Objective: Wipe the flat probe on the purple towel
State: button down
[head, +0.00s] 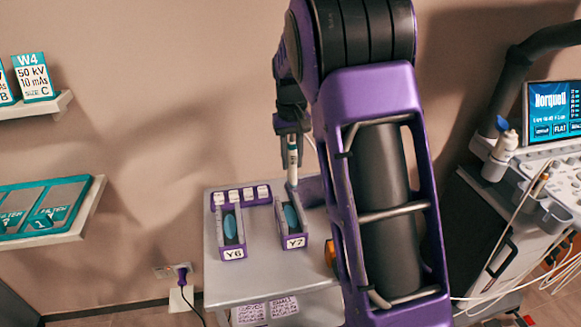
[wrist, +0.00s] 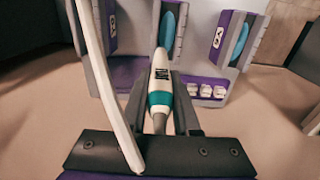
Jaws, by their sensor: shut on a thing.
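My gripper (head: 291,130) is shut on a white probe (head: 293,155) with a teal band, held upright over the back of the grey cart. In the wrist view the probe (wrist: 160,85) sits between the fingers, its wide end away from me; its dark label is too small to read. A white cable runs along its left there. A flat purple patch, seemingly the purple towel (head: 312,190), lies at the cart's back right, partly hidden by my arm. It also shows left of the probe in the wrist view (wrist: 123,72). I cannot tell whether the probe touches it.
On the cart (head: 260,272) stand holders Y6 (head: 233,253) and Y7 (head: 294,242), each with a blue oval piece, and a purple strip with several white blocks. An ultrasound console (head: 552,165) with a bottle (head: 500,155) and cables stands at the right. Wall shelves are at the left.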

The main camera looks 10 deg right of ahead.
jog(key=w+d+f+p, duration=0.4)
jog(key=w+d+f, duration=0.25)
jog(key=w, duration=0.45)
jog(key=shift+d+f+b, duration=0.15)
jog(key=shift+f+b, duration=1.2)
jog(key=shift+f, duration=0.3)
jog(key=shift+d+f+b, duration=0.1)
jog(key=shift+f+b, duration=1.25)
jog(key=shift+f, duration=0.3)
jog(key=shift+f, duration=0.4)
jog(key=shift+d, duration=0.1)
jog(key=shift+w+d+p, duration=0.15)
jog(key=shift+d, duration=0.95)
jog(key=shift+w+d+p, duration=0.1)
jog(key=shift+d+p, duration=0.05)
jog(key=shift+d, duration=0.95)
jog(key=shift+a, duration=0.1)
jog(key=shift+s+a, duration=0.2)
jog(key=shift+a, duration=2)
